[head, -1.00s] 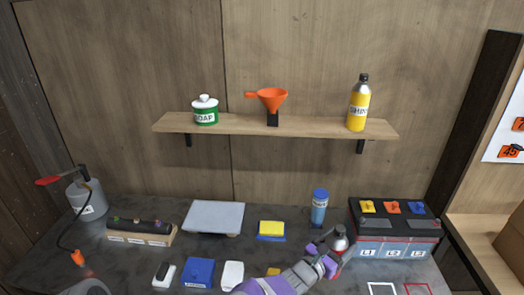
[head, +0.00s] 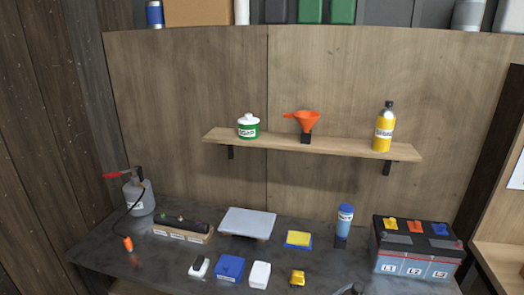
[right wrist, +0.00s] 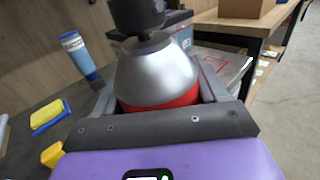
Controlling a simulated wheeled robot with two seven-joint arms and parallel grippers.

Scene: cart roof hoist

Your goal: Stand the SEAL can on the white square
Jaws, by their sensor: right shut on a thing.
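A can (right wrist: 160,75) with a silver cone top, black cap and red body is between the fingers of my right gripper (right wrist: 158,92) in the right wrist view. The gripper is shut on it. No label shows on this side, so I cannot read whether it says SEAL. In the head view only a dark bit like its cap (head: 352,289) shows at the bottom edge. The white square is out of the head view and I cannot make it out in the wrist view. My left gripper is not in view.
The battery box (head: 416,248) stands at the bench's right, with a blue bottle (head: 344,220) left of it. A yellow block (head: 297,278) lies near the front, and a sponge (head: 299,239) behind it. A shelf (head: 310,143) holds a green-white tin, funnel and yellow bottle.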

